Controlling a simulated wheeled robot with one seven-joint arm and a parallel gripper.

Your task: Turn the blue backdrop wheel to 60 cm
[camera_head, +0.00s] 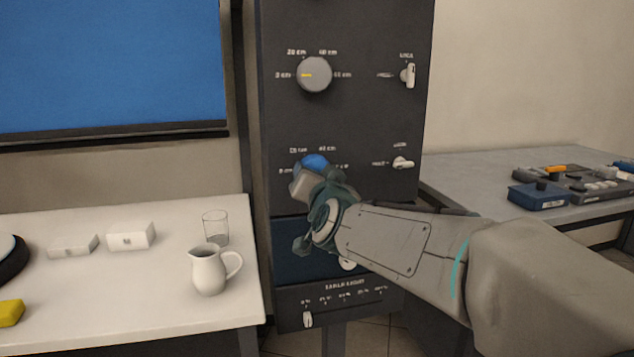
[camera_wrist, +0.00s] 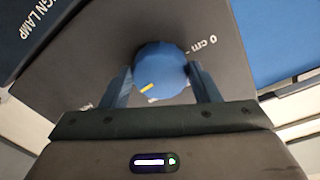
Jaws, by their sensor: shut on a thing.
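The blue backdrop wheel (camera_head: 314,161) is on the dark upright panel, below a grey wheel. In the head view my gripper (camera_head: 308,178) covers most of it and hides much of its scale. In the wrist view the blue wheel (camera_wrist: 160,72) sits between the two fingers of my gripper (camera_wrist: 161,80), which is shut on it. A yellow pointer mark shows on the wheel's face, toward the lower left in the wrist view. A "0 cm" label is readable to the right of the wheel there. The 60 cm mark cannot be made out.
The grey wheel (camera_head: 314,75) with a yellow mark is above, with white switches (camera_head: 408,75) and (camera_head: 402,163) to the right. A slider (camera_head: 308,319) is low on the panel. A white jug (camera_head: 208,270) and a glass (camera_head: 215,227) stand on the left table.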

